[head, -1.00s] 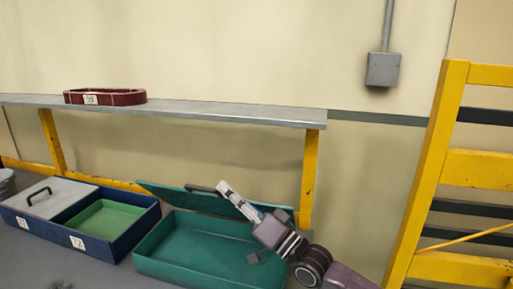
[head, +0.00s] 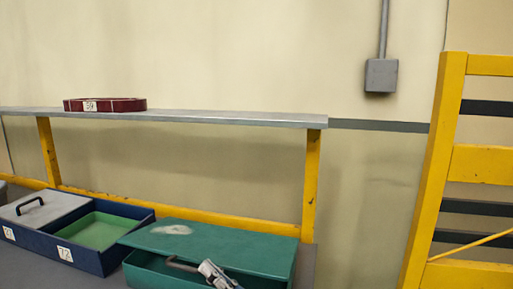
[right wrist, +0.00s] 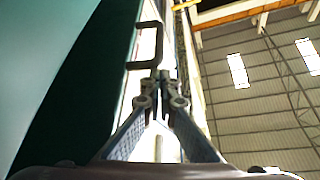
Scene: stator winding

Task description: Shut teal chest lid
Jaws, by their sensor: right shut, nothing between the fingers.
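The teal chest (head: 140,272) stands at the bottom middle of the head view, cut off by the lower edge. Its teal lid (head: 235,245) is swung down over it, with a pale glare patch on top. I cannot tell whether the lid rests fully on the rim. The lid's handle (head: 182,266) is at its front edge. My right gripper (head: 207,267) is shut and empty at the front edge, close beside the handle. In the right wrist view the shut fingertips (right wrist: 160,78) are just below the dark handle (right wrist: 147,45); contact is unclear. My left gripper is out of view.
A blue box (head: 85,260) with a grey lid section and a green compartment stands left of the chest. Behind are a grey shelf (head: 220,117) on yellow posts, with a dark red ring-shaped tray (head: 125,105) on it. A yellow frame (head: 432,180) stands at the right.

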